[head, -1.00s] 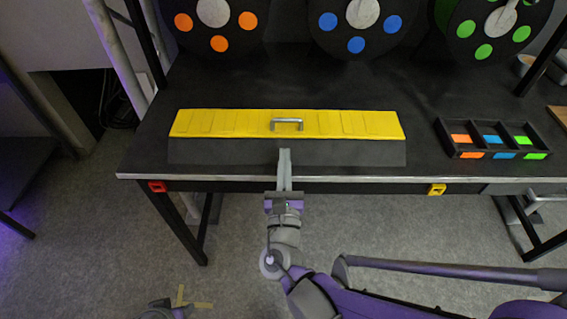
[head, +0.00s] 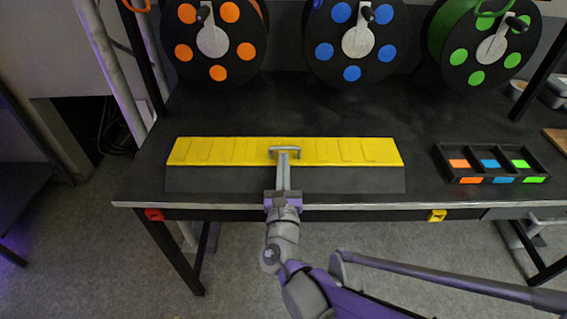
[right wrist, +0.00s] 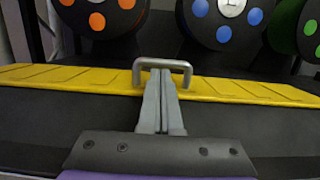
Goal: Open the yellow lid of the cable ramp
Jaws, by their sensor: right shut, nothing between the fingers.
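The yellow lid (head: 215,151) lies flat and closed on the black cable ramp (head: 225,180) on the workbench. A grey metal handle (head: 285,149) stands at the middle of the lid. It also shows in the right wrist view (right wrist: 162,63). My right gripper (head: 284,156) is shut and empty, its fingertips at the handle. In the right wrist view, the closed fingers (right wrist: 161,76) reach up under the handle's crossbar. I cannot tell whether they touch it. My left gripper is not in view.
Cable reels with orange (head: 217,74), blue (head: 351,74) and green (head: 475,78) dots stand behind the ramp. A black sorting tray (head: 490,160) with coloured labels sits to its right. A red clip (head: 154,215) and a yellow clip (head: 437,215) are on the bench's front edge.

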